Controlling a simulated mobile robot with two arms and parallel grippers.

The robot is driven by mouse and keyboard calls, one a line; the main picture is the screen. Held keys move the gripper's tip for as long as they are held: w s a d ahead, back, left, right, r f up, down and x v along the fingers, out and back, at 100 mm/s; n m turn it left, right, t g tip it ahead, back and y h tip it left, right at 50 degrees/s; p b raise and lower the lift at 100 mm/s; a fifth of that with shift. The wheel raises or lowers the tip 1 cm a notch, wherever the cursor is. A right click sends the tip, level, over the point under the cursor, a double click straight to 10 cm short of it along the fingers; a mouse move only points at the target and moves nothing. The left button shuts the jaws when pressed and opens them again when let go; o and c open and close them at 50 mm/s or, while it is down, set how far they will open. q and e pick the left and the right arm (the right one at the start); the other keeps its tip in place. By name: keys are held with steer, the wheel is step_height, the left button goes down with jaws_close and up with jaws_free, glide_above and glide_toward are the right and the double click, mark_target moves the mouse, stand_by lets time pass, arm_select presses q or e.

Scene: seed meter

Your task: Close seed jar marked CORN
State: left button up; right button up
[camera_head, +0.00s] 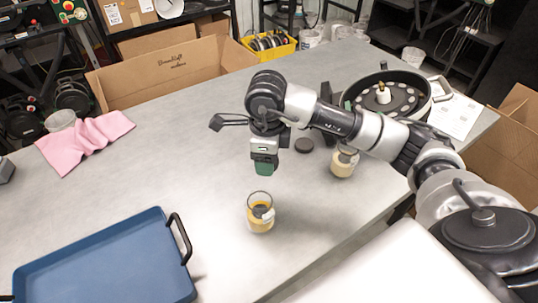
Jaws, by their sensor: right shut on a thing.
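A clear glass jar (260,224) with yellow contents and a pale label stands upright on the grey table. Its mouth looks open, and the label is too small to read. A second jar (342,165) with pale yellow contents stands further right, partly hidden by my right arm. A dark round disc like a lid (304,145) lies flat on the table between them. My right gripper (265,169) points down above and behind the first jar, apart from it. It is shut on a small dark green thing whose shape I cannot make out. My left gripper is not in view.
A blue tray (112,262) with black handles lies at the front left. A pink cloth (85,141) lies at the left. A round black seed plate unit (420,107) and a paper sheet (456,116) are at the right. The table's middle left is clear.

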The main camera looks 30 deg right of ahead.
steer(key=n, duration=0.1)
steer(key=a+n, duration=0.1)
steer(key=n, duration=0.3)
steer(key=shift+s+a+r, duration=0.15)
steer(key=shift+s+r, duration=0.15)
steer(key=shift+r, duration=0.05)
steer(key=n, duration=0.3)
steer(key=shift+s+a+r, duration=0.15)
steer(key=shift+s+a, duration=0.05)
steer(key=shift+a, duration=0.1)
steer(key=s+a+n, duration=0.1)
steer(key=n, duration=0.5)
steer(key=a+r+n, duration=0.1)
steer(key=n, duration=0.5)
steer(key=s+a+n, duration=0.1)
steer(key=n, duration=0.4)
steer(key=shift+s+r+n, duration=0.25)
steer(key=shift+s+n, duration=0.05)
steer(key=shift+n, duration=0.1)
